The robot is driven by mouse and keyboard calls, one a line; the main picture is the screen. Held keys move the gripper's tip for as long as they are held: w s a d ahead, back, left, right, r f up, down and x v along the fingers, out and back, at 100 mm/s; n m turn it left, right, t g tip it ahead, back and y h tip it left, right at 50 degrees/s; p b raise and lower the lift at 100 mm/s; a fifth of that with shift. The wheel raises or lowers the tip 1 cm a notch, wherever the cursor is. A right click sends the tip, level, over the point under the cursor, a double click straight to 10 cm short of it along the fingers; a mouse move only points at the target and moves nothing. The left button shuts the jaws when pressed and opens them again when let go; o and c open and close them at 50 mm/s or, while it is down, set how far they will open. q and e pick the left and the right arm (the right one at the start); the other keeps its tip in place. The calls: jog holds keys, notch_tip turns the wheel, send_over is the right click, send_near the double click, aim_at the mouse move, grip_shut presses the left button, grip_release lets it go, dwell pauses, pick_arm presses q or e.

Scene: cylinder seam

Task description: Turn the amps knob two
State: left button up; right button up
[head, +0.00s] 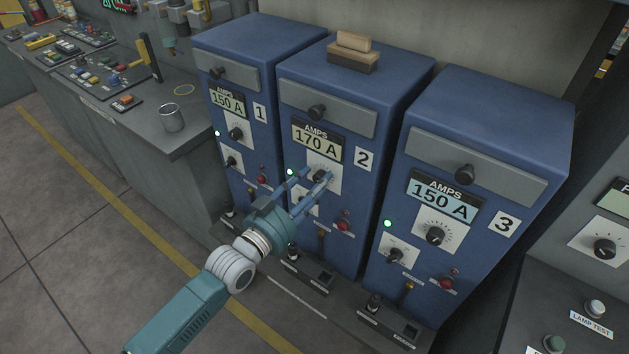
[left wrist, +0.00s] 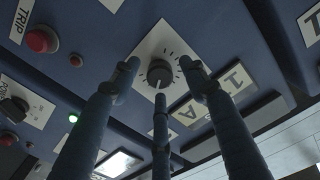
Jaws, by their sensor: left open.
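The amps knob two (head: 319,175) is a small black knob on a white dial plate, below the "170 A" display (head: 316,147) of the blue cabinet labelled 2 (head: 384,100). My left gripper (head: 312,177) reaches up to it from the lower left, its fingers partly hiding the dial. In the left wrist view, the knob (left wrist: 160,73) lies between the spread fingertips of the open left gripper (left wrist: 160,82). A gap shows between the knob and the side fingers; I cannot tell whether any finger touches it. My right gripper is not in view.
Cabinet 1 (head: 245,50) and cabinet 3 (head: 490,110) stand on either side, each with its own knobs and "150 A" display. A metal cup (head: 171,118) stands on the bench at left. The floor in front is clear.

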pick_arm(q)
jog(key=shift+w+d, duration=0.1)
jog(key=shift+w, duration=0.05)
jog(key=shift+c, duration=0.5)
grip_shut()
jog(key=shift+n, duration=0.3)
jog(key=n, duration=0.3)
jog(key=shift+n, duration=1.9)
